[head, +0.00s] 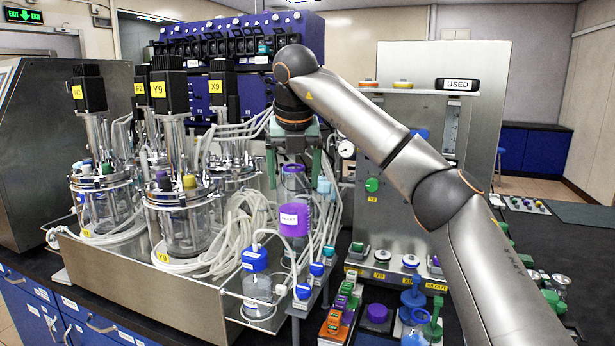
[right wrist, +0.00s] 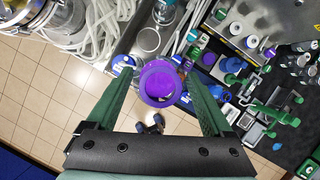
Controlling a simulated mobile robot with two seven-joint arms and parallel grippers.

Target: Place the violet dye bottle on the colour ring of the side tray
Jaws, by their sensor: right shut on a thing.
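The violet dye bottle (head: 293,220) is clear with a violet band, a white label and a violet top. It hangs upright between the fingers of my right gripper (head: 294,168), which is shut on it. In the right wrist view, the round violet top (right wrist: 160,82) shows from above between the fingertips of my right gripper (right wrist: 160,90). Below the bottle, at the front end of the steel tray (head: 160,300), stands a clear bottle with a blue cap (head: 255,259). I cannot make out a colour ring for certain. My left gripper is not in view.
Glass bioreactors with black motors (head: 170,95) and coiled white hoses (head: 240,230) crowd the left. A steel panel unit (head: 385,225) stands to the right. Coloured clips (head: 340,308) and a violet round part (head: 377,314) lie on the dark bench in front.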

